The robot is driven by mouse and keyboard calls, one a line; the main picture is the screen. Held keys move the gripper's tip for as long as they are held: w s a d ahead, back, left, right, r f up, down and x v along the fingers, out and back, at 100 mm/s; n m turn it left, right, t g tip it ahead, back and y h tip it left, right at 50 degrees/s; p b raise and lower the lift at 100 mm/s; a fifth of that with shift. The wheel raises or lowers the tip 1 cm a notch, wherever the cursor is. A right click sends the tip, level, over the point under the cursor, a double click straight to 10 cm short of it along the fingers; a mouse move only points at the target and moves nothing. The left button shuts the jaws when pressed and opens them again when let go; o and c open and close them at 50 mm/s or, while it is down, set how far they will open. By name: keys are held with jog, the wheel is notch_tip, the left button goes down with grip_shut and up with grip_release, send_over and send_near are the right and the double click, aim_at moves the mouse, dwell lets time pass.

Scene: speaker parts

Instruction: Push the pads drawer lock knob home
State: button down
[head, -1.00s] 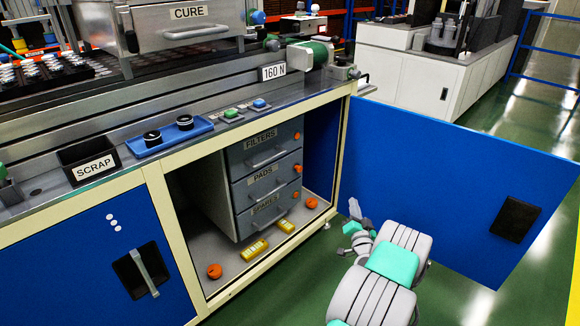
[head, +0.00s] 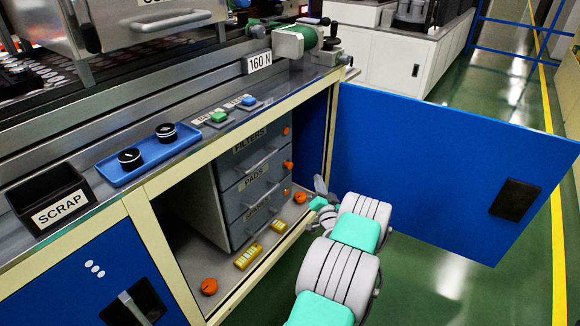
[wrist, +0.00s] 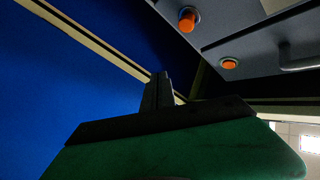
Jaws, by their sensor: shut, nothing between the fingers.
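The PADS drawer (head: 256,176) is the middle one of three grey drawers, and all look shut. Its orange lock knob (head: 288,164) is at the drawer's right edge and sticks out from the face. In the wrist view, an orange knob that sticks out (wrist: 188,19) appears to be the same one. A flatter orange knob (wrist: 229,63) is on a neighbouring drawer front. My gripper (head: 320,184) is shut and empty, at the cabinet opening, right of and a little below the pads knob, apart from it. Its dark fingers (wrist: 161,90) point toward the cabinet in the wrist view.
The blue cabinet door (head: 430,170) stands open on the right. Loose orange knobs (head: 208,286) and yellow pieces (head: 248,256) lie on the cabinet floor. The cream frame (head: 328,130) borders the opening. A blue tray (head: 165,150) and scrap bin (head: 55,205) sit on the counter.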

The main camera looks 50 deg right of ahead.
aim_at(291, 167)
jog(key=w+p, duration=0.1)
jog(key=w, duration=0.7)
jog(key=shift+w+a+p, duration=0.3)
jog(key=shift+a, duration=0.1)
dwell(1.6)
jog(key=shift+w, duration=0.45)
jog(key=shift+w+a, duration=0.2)
jog(key=shift+w, duration=1.15)
dwell(1.0)
jog(key=s+b, duration=0.2)
jog(key=s, duration=0.1)
jog(key=shift+s+d+b, duration=0.15)
jog(key=shift+s+b, duration=0.1)
jog(key=shift+b, duration=0.15)
dwell(0.4)
